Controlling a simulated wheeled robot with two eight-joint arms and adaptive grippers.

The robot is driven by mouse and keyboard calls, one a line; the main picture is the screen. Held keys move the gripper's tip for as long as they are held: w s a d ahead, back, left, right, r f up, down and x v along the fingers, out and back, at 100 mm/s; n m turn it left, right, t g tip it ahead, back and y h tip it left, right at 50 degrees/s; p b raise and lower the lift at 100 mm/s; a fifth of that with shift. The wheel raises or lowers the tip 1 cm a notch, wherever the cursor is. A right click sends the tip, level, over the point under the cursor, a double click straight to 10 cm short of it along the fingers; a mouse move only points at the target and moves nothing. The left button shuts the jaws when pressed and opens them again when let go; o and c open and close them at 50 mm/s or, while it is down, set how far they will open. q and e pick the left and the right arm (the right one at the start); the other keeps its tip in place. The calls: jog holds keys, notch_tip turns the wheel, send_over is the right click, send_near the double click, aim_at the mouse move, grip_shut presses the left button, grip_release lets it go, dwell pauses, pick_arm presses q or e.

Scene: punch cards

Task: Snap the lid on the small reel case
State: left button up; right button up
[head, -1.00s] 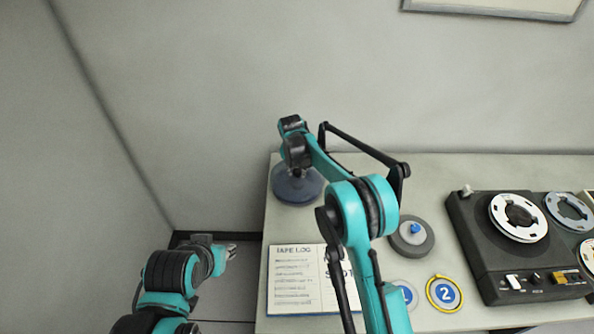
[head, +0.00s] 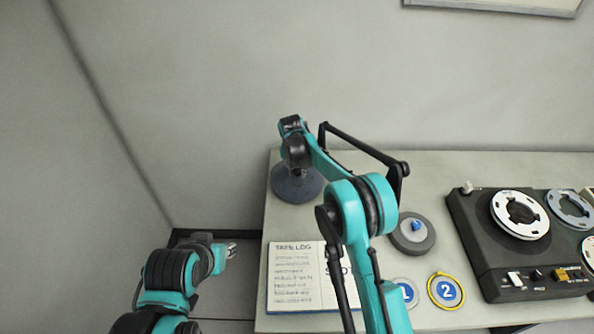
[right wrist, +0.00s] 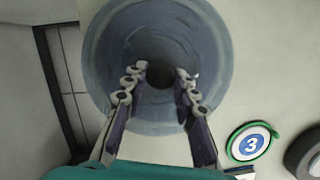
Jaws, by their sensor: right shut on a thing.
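A round blue-grey case with its lid (head: 297,186) stands at the back left of the table. In the right wrist view its round blue top (right wrist: 108,55) fills the upper middle, with a dark centre between my fingers. My right gripper (right wrist: 160,85) is over the middle of it and shut on the dark centre part, which looks like a knob. The fingers and arm hide part of it in the head view, and I cannot tell whether the lid is seated. My left gripper (head: 231,250) is off the table's left side; its jaw gap is too small to judge.
A grey disc with a blue centre (head: 412,243) lies right of my right arm. Labels 1 (head: 405,292), 2 (head: 446,291) and 3 (right wrist: 250,143) lie on the table. A tape log (head: 292,280) lies in front, a tape deck (head: 478,265) at right.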

aim_at(297, 172)
jog(key=shift+f+b, duration=0.55)
jog(key=shift+f, duration=0.35)
jog(key=o, duration=1.1)
jog(key=shift+c, duration=1.1)
jog(key=shift+r, duration=0.1)
jog(key=shift+r+p, duration=2.05)
jog(key=shift+r, duration=1.4)
